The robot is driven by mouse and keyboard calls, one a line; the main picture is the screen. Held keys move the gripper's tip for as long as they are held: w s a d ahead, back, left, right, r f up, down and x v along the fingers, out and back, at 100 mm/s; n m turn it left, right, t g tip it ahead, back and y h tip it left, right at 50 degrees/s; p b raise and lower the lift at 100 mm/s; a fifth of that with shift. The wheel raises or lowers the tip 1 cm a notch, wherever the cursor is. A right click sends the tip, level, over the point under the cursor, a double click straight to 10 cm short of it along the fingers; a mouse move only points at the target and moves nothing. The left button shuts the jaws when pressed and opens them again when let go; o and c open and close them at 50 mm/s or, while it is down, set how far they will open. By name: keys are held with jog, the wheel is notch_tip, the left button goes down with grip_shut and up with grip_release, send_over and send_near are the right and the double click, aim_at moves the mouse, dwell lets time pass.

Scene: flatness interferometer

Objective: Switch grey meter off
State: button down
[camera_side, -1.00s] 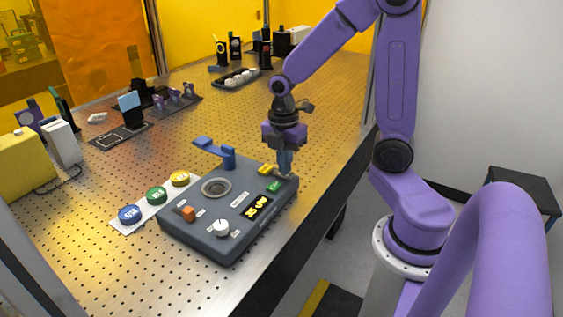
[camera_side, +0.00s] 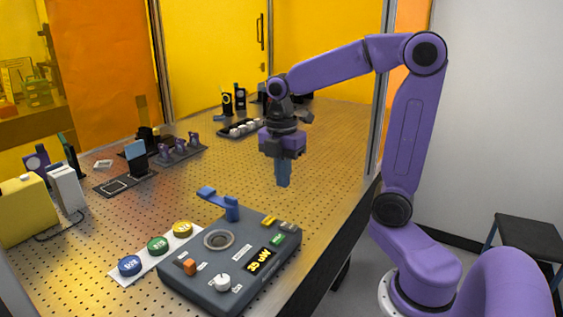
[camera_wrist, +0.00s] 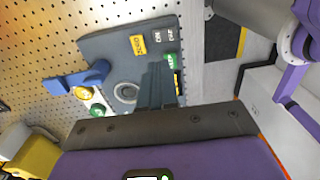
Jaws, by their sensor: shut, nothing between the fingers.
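The grey meter (camera_side: 205,275) lies on the perforated table at the front, with a lit yellow display (camera_side: 259,261), a white knob (camera_side: 222,282), an orange button (camera_side: 190,267) and a round dark recess (camera_side: 219,240). In the wrist view, my fingers (camera_wrist: 158,70) hide part of the meter's top and display.
A blue lever-like piece (camera_side: 220,202) stands at the meter's far left edge. A white strip (camera_side: 152,262) with blue, green and yellow buttons lies left of the meter. Optics mounts (camera_side: 180,148) stand farther back. The table between is clear.

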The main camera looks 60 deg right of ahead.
jog(key=r, duration=0.3)
jog(key=shift+w+r, duration=0.2)
jog(key=shift+w, duration=0.05)
